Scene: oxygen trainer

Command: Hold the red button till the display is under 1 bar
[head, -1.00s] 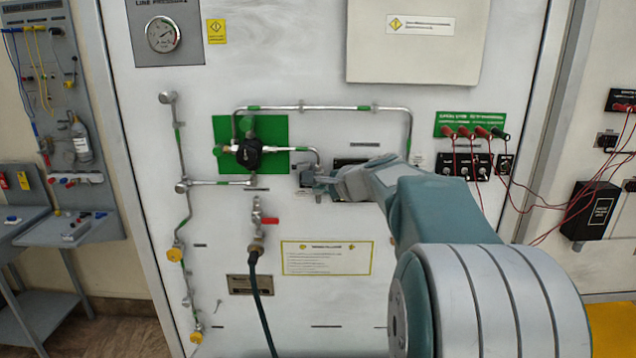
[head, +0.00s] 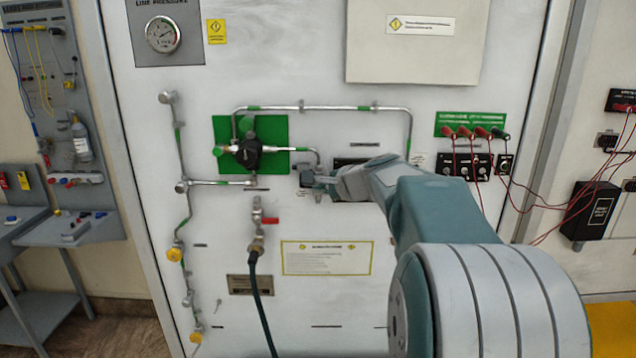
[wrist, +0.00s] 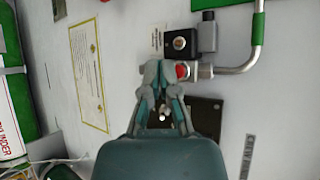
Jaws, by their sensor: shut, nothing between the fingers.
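In the wrist view the red button (wrist: 182,70) is a small red disc on a metal fitting at the end of a pipe. My gripper (wrist: 160,70) is shut and empty, its fingertips right beside the button; I cannot tell whether they press it. In the head view my gripper (head: 324,184) is at the panel, and the button does not show clearly. A dark display-like plate (head: 348,163) lies behind my gripper, partly hidden; no reading is legible. It also shows in the wrist view (wrist: 207,116).
A round line pressure gauge (head: 162,34) sits at the upper left, its value unclear. A black regulator (head: 249,153) on a green plate, metal pipes and a red-handled valve (head: 271,221) are left of my gripper. Red cables (head: 560,222) hang at the right.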

